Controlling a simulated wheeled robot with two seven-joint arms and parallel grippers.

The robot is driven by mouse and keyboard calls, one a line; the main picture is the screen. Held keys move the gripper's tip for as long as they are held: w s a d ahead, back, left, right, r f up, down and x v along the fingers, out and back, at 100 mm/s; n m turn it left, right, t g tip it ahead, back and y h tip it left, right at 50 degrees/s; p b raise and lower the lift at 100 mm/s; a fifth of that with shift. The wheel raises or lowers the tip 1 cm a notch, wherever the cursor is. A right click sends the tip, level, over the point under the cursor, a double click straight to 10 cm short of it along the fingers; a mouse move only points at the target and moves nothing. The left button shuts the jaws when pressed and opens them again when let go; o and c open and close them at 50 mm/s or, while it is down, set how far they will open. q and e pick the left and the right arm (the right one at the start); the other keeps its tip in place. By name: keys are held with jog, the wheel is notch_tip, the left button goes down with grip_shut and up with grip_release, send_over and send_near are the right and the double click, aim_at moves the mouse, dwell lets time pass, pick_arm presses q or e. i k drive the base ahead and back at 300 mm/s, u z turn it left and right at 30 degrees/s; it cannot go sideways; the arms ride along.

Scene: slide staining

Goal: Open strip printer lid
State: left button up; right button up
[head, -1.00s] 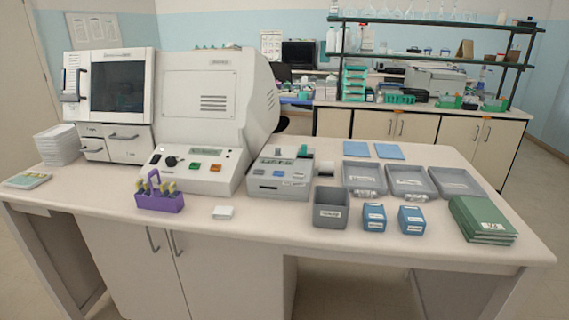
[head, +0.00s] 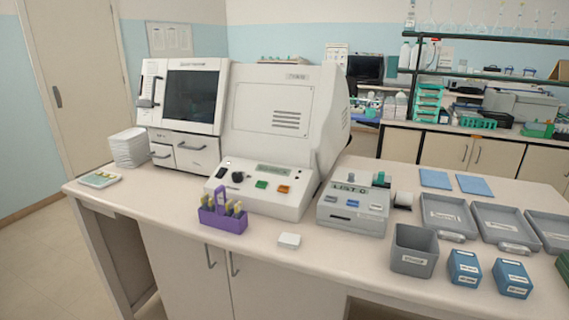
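A small grey desktop device (head: 352,212) stands in the middle of the bench, with a display, coloured buttons on its sloped front and a green part on top. It looks like the strip printer, though no readable label confirms this. I cannot make out whether a lid on it is open or shut. A small white roll (head: 404,199) sits at its right side. Neither of my grippers is in view.
A large white machine (head: 285,120) stands left of the grey device, with another white windowed machine (head: 192,95) further left. A purple rack (head: 223,214), a white block (head: 289,240) and a grey bin (head: 413,250) stand near the front. Blue boxes and grey trays are at right.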

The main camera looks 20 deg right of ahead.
aim_at(358, 178)
jog(key=u, duration=0.3)
jog(key=i, duration=0.75)
jog(key=z, duration=0.8)
jog(key=i, duration=0.6)
jog(key=z, duration=0.6)
